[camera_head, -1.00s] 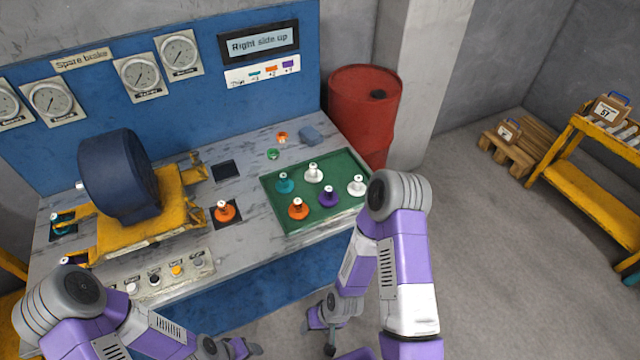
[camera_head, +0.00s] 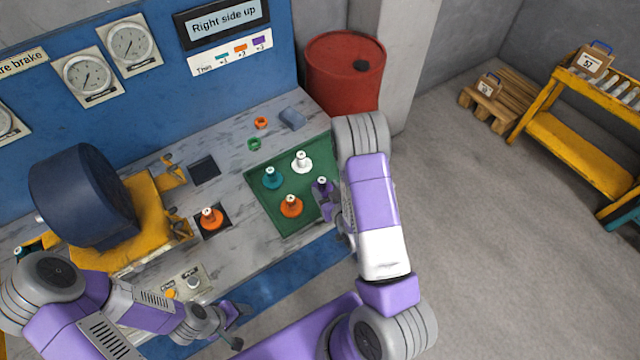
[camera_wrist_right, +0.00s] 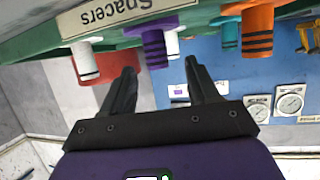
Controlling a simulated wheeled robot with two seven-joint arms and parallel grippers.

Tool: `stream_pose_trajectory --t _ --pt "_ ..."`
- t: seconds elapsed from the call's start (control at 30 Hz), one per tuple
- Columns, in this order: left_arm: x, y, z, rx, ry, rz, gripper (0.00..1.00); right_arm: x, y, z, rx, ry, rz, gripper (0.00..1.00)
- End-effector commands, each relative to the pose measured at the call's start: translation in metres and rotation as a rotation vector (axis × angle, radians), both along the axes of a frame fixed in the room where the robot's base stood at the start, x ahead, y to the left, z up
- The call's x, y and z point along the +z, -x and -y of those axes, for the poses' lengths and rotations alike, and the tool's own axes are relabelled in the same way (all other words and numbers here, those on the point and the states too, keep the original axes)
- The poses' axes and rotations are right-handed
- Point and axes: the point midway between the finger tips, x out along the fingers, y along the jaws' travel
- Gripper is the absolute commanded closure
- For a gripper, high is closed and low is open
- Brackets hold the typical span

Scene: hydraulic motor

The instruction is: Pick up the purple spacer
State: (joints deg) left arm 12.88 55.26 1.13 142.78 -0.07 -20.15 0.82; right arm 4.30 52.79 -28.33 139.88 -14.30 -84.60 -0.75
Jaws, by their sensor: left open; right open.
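The purple spacer (camera_head: 322,185) stands upright on the green tray (camera_head: 258,196) in the head view, partly covered by my right gripper. My right gripper (camera_head: 330,208) is open beside it, at the tray's front right. In the right wrist view, which looks upside down, the purple spacer (camera_wrist_right: 156,46) lies ahead of the gap between the open fingers (camera_wrist_right: 160,68). No grip on it shows. My left gripper (camera_head: 238,326) is open and empty, low in front of the bench.
A teal spacer (camera_head: 272,178), a white spacer (camera_head: 301,161) and an orange spacer (camera_head: 291,206) stand close by on the tray. Another white spacer (camera_wrist_right: 86,62) shows in the wrist view. An orange spacer (camera_head: 211,219) stands left of the tray. A red barrel (camera_head: 343,80) stands behind.

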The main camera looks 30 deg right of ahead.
Motion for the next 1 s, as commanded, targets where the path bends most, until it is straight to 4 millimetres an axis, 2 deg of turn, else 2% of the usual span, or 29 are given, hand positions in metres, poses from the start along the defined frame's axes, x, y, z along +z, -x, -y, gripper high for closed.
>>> stream_pose_trajectory --t 0.3,0.63,1.0 --pt "-0.006 -0.001 0.0 0.001 0.0 0.002 0.41 -0.02 -0.04 0.009 0.001 0.0 -0.001 0.4" --pt "-0.007 -0.001 0.0 0.001 0.0 0.002 0.41 -0.022 -0.046 0.01 0.0 -0.001 -0.003 0.4" --pt "-0.007 -0.001 0.0 0.001 0.0 0.002 0.41 -0.022 -0.046 0.01 0.0 -0.001 -0.003 0.97"
